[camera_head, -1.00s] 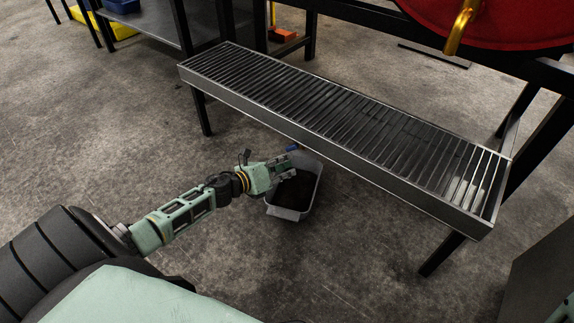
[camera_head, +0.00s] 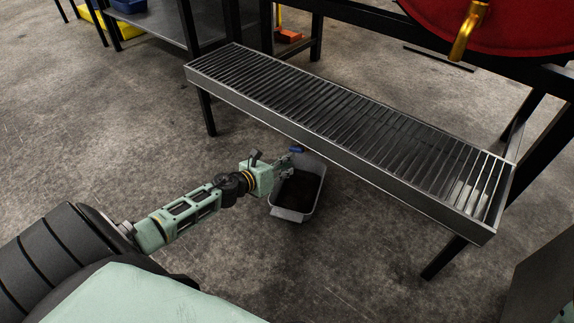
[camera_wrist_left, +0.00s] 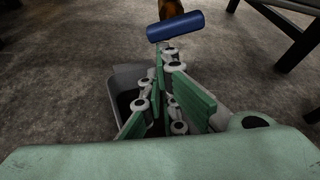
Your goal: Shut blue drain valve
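The blue valve handle (camera_head: 296,149) shows as a small blue bar just below the front edge of the slatted belt frame, above a grey tub. In the left wrist view the blue handle (camera_wrist_left: 175,26) lies crosswise ahead of my fingers, with a brass-coloured part behind it. The handle is beyond the fingertips; exact contact is hard to judge. My right gripper is not in view.
The grey tub (camera_head: 293,214) stands on the floor under the handle, with dark contents. The slatted conveyor (camera_head: 340,153) on black legs runs above and behind it. A red disc (camera_head: 510,25) with a yellow handle is at upper right. The floor on the left is clear.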

